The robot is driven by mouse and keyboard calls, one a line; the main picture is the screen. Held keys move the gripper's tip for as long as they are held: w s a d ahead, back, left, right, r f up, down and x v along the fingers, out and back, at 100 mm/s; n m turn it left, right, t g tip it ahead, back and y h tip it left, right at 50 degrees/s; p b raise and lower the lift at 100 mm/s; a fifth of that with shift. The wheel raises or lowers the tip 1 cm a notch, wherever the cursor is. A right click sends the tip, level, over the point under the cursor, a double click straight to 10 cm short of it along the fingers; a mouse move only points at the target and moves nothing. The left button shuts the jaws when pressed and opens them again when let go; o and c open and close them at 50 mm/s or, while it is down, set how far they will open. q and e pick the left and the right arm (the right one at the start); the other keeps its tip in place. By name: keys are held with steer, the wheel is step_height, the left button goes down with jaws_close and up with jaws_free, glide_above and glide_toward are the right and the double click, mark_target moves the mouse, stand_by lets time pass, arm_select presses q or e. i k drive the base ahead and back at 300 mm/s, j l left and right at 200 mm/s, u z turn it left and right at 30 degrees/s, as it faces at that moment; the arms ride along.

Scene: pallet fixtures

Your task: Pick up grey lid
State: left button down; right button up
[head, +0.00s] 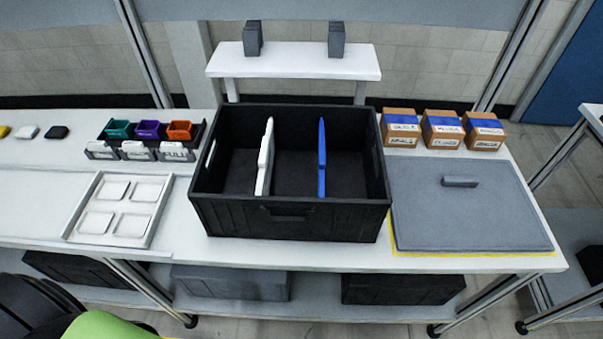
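The grey lid (440,215) lies flat on the right part of the white table in the head view. It is a flat rectangular panel with a small dark grey bar handle (460,181) standing near its far middle. A yellow edge shows beneath its front and left sides. The lid is beside the black crate, to its right. Neither of my grippers shows in this view.
A black open crate (290,222) stands mid-table with a white and a blue upright piece inside. Brown boxes (441,129) stand behind the lid. A white tray (152,216) and coloured bins (149,130) are left. A raised white shelf (290,64) stands behind the crate.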

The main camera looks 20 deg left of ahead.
mark_target(450, 205)
steer(key=l+u, duration=0.25)
steer(key=u, duration=0.15)
steer(key=l+u, duration=0.25)
steer(key=u, duration=0.2)
steer(key=l+u, duration=0.55)
steer(key=u, duration=0.25)
steer(key=k+l+u, duration=0.1)
steer(key=l, duration=0.35)
steer(key=k+l+u, duration=0.1)
steer(key=k+l, duration=0.15)
steer(key=l, duration=0.2)
steer(key=k+l+u, duration=0.1)
steer(key=l, duration=0.3)
steer(key=k+l+u, duration=0.1)
steer(key=k+l, duration=0.2)
steer(key=k+l+u, duration=0.1)
steer(key=k+l, duration=0.15)
steer(key=l, duration=0.25)
steer(key=i+j, duration=0.2)
